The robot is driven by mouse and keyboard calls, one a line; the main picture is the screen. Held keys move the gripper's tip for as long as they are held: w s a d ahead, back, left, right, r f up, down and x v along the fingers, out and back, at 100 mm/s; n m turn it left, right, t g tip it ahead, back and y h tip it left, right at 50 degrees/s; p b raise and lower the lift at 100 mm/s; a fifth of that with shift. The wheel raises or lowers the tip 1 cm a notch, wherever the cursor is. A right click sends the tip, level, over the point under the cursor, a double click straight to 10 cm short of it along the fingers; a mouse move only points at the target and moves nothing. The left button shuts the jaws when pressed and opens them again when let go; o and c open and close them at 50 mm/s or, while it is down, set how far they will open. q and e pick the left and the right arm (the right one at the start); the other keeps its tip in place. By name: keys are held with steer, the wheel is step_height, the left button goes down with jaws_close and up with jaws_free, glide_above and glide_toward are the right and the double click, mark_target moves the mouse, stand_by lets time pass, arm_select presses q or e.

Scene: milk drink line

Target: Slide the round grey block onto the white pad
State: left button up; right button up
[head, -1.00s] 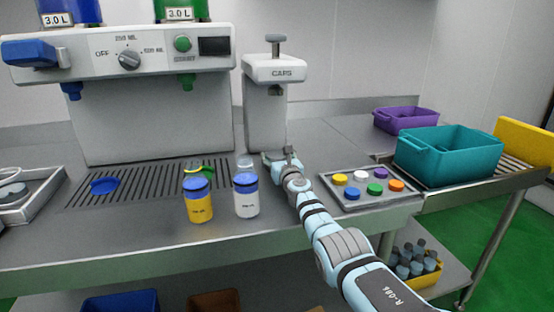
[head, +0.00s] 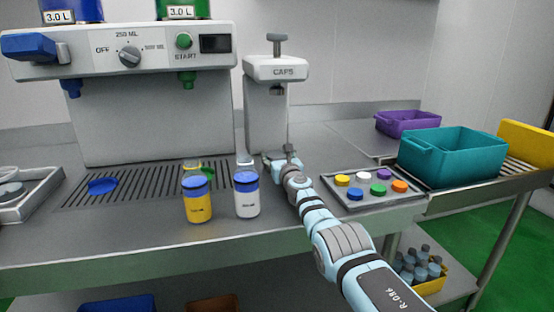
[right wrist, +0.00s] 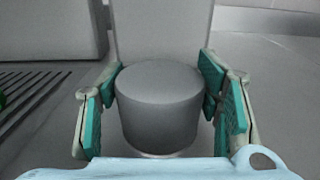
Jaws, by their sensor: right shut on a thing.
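My right gripper (head: 280,160) is low over the counter at the foot of the caps press (head: 267,115). In the right wrist view, the round grey block (right wrist: 158,105) stands upright between the green-padded fingers of my right gripper (right wrist: 160,100), which are shut on it. The block is in front of the press column (right wrist: 163,30). In the head view I cannot make out the block behind my gripper. I cannot clearly make out the white pad; a thin pale edge shows below the block in the wrist view. My left gripper is not in view.
A yellow bottle (head: 198,205) and a white bottle (head: 246,198) stand left of my right arm. A tray of coloured caps (head: 400,199) lies to its right, with a teal crate (head: 455,160) beyond. The filling machine (head: 150,110) stands at the back left.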

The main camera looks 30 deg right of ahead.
mark_target(280, 157)
stand_by(0.3)
steer(key=o, duration=1.4)
steer(key=s+p, duration=0.1)
steer(key=p, duration=0.3)
steer(key=s+r+p, duration=0.1)
steer(key=p, duration=0.3)
steer(key=shift+s+a+r+p, duration=0.15)
steer(key=shift+s+a+p, duration=0.2)
steer(key=shift+a, duration=0.05)
steer(key=p+v, duration=0.8)
steer(key=p, duration=0.1)
steer(key=shift+d, duration=0.1)
steer(key=p+v, duration=0.1)
steer(key=v, duration=0.1)
steer(key=p+v, duration=0.2)
steer(key=v, duration=0.1)
steer(key=p+v, duration=0.1)
steer(key=v, duration=0.1)
steer(key=shift+s+f, duration=0.35)
steer(key=p+v, duration=0.1)
steer(key=v, duration=1.9)
steer(key=shift+f, duration=0.4)
